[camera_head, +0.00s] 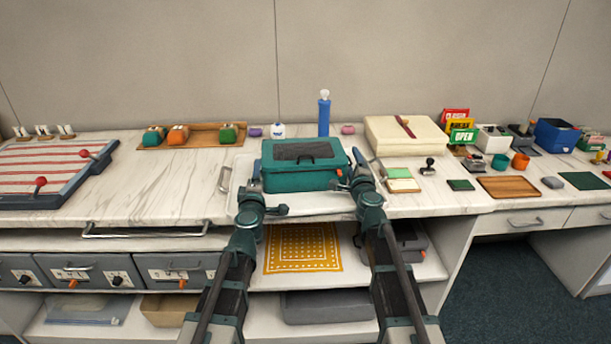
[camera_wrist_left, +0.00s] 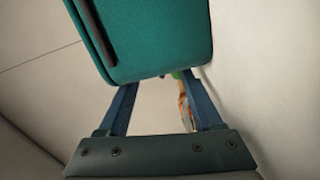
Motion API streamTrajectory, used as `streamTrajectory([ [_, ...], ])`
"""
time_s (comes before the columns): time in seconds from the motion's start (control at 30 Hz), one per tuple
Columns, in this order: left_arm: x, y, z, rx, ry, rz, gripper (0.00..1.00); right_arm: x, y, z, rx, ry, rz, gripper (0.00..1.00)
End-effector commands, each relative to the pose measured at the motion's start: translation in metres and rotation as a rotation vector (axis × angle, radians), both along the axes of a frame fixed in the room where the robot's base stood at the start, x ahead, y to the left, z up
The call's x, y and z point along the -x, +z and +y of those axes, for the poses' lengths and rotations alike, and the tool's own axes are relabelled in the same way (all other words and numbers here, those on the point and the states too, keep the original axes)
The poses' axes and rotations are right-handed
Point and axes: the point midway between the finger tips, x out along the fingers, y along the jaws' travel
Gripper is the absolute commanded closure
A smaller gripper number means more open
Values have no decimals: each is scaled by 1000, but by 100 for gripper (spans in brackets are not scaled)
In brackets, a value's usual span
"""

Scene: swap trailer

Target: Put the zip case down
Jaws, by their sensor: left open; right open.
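The zip case (camera_head: 303,179) is a teal box with a dark window in its lid. In the head view it is upright over a pale tray-like surface (camera_head: 243,172) at the counter's front edge. My left gripper (camera_head: 257,172) is at the case's left side and my right gripper (camera_head: 346,174) is at its right side. Both are open. In the left wrist view the case (camera_wrist_left: 150,40) is just beyond the left gripper's spread fingers (camera_wrist_left: 158,80), which look close to its edge. Whether they touch it, and the case's underside, cannot be made out.
A blue bottle (camera_head: 324,115) and a pink item (camera_head: 348,130) stand behind the case. A cream box (camera_head: 405,135) is to the right, a wooden tray with colored blocks (camera_head: 203,137) to the left. Marble counter to the left (camera_head: 170,185) is bare. A shelf with a yellow mat (camera_head: 303,248) lies below.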

Motion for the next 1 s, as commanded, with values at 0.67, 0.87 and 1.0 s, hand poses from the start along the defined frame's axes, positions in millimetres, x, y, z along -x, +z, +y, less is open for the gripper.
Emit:
streamTrajectory([
  [0.67, 0, 0, 0, 0, 0, 0, 33, 52, 0, -4, 0, 0, 0, 33],
  [0.87, 0, 0, 0, 0, 0, 0, 33, 77, 0, -6, 0, -1, 1, 33],
  [1.0, 0, 0, 0, -1, 0, 0, 33, 81, 0, -6, 0, -1, 1, 33],
])
